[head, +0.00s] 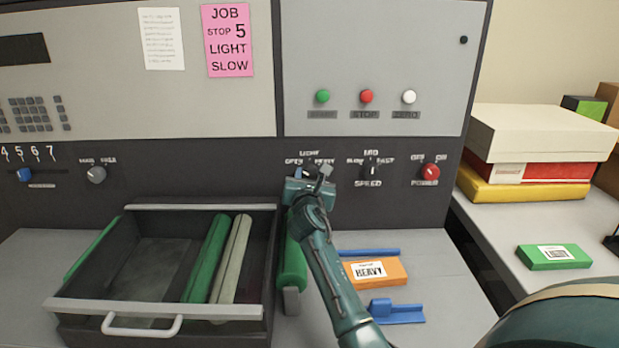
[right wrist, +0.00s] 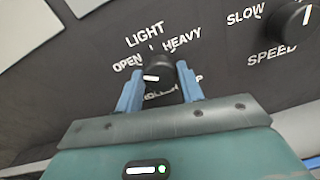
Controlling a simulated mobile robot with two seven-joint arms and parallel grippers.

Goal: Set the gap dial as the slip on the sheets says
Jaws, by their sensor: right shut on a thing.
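The gap dial (right wrist: 160,68) is a black knob on the dark panel, with LIGHT above it, OPEN to its left and HEAVY to its right. A lower label is partly hidden. Its white mark points left, toward the OPEN side. My right gripper (right wrist: 160,88) is shut on the dial, with a blue finger on each side. In the head view my right gripper (head: 312,175) largely covers the dial. The orange pack (head: 388,281) on the counter bears a white slip (head: 369,270) reading HEAVY. My left gripper is out of view.
A pink note (head: 228,40) reads JOB STOP 5 LIGHT SLOW. The speed knob (head: 371,170) and red power knob (head: 429,172) sit to the right. An open drawer (head: 180,312) holds rolls at lower left. A green roll (head: 291,262) stands beside my right arm.

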